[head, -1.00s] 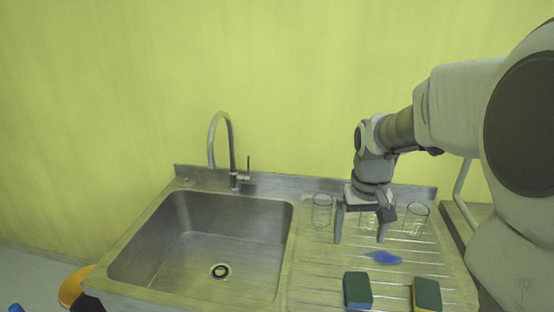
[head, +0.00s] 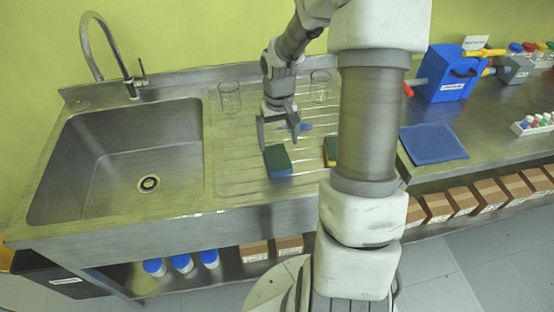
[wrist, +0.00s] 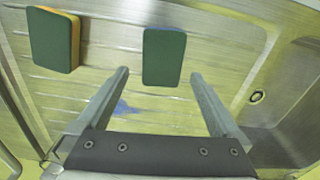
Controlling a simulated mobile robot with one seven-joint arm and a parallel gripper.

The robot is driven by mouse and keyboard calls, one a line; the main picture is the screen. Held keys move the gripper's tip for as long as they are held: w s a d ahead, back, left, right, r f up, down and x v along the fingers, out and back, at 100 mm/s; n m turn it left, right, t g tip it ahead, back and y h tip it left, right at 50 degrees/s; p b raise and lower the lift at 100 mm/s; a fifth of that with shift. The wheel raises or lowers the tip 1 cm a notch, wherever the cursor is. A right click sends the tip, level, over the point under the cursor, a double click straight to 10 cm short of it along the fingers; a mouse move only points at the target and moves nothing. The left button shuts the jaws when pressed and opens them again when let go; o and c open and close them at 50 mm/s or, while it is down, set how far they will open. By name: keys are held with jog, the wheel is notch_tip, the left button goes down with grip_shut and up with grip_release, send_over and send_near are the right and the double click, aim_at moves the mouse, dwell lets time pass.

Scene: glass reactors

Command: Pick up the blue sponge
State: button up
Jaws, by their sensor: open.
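The blue sponge (head: 278,161), with a dark green top and blue body, lies on the ribbed drainboard right of the sink. In the wrist view its green top (wrist: 164,56) shows ahead, roughly between the fingertips. My gripper (head: 279,144) is open and empty, fingers pointing down, just behind the sponge's back edge in the head view. In the wrist view my gripper (wrist: 160,74) has nothing between its fingers. I cannot tell its exact height above the sponge.
A second, green-and-yellow sponge (head: 330,151) lies to the right, partly behind my arm. Glass beakers (head: 230,97) stand at the back of the drainboard. A blue patch (wrist: 125,109) marks the drainboard. The sink (head: 130,160) is left; a blue cloth (head: 434,144) lies right.

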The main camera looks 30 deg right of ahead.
aim_at(277, 156)
jog(key=shift+a+f, duration=0.2)
jog(key=shift+f, duration=2.95)
jog(key=c, duration=1.1)
jog(key=shift+c, duration=0.3)
jog(key=shift+r, duration=0.5)
jog(key=r, duration=0.3)
jog(key=shift+s+d+r, duration=0.25)
jog(key=shift+d+r, duration=0.05)
jog(key=shift+r, duration=0.05)
jog(key=s+d+r, duration=0.6)
jog(key=s, duration=0.3)
jog(key=shift+r, duration=0.15)
